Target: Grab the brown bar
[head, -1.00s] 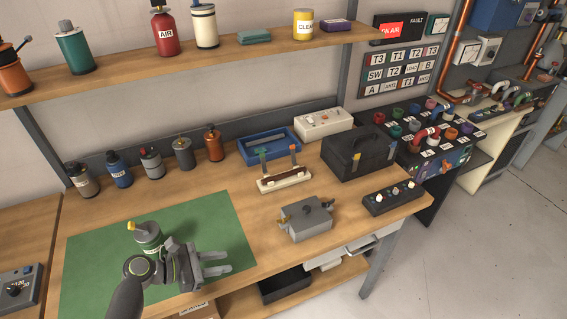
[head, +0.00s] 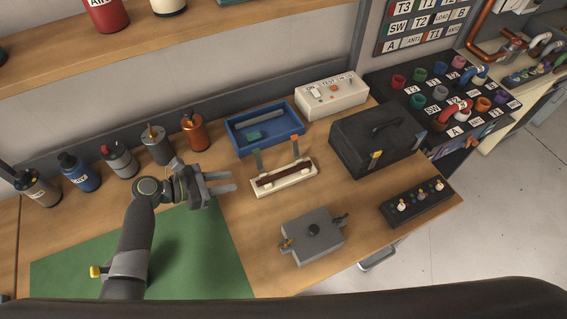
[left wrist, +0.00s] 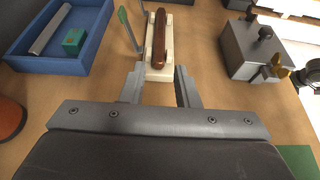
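The brown bar (head: 284,175) lies lengthwise on a white holder (head: 297,184) on the wooden bench. Two upright strips, one green and one orange-tipped, stand beside it. In the left wrist view the brown bar (left wrist: 159,37) lies straight ahead, beyond the fingertips. My left gripper (head: 232,182) is open and empty, just left of the holder, with its fingers pointing toward it. In the left wrist view the left gripper's fingers (left wrist: 157,80) are spread apart near the holder's near end. My right gripper is not in view.
A blue tray (head: 240,147) with a green block and grey rod stands behind the holder. A grey box (head: 312,240) sits in front, a black case (head: 365,155) to the right. Several bottles line the back left. A green mat (head: 200,265) covers the front left.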

